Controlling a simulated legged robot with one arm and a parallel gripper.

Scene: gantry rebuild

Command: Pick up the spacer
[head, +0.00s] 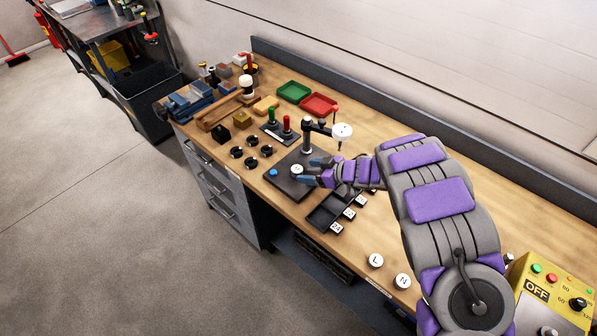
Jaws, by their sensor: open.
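A small white round piece (297,169) with a dark mark on top sits on the dark base plate (284,186) of a gauge stand. It looks like the spacer, but no label confirms this. My gripper (308,171) comes in from the right, low over the plate. Its blue-tipped fingers are apart, and the round piece lies just beyond the tips, to the left. Nothing shows between the fingers. I cannot tell whether a fingertip touches the piece. A small blue round thing (273,172) sits on the plate to its left.
The stand's post (307,135) and white dial (342,131) rise close behind my gripper. A dark tray (322,215) with labelled squares lies in front. Green (294,92) and red (320,104) trays stand behind. White discs L (375,261) and N (402,281) lie near the front edge.

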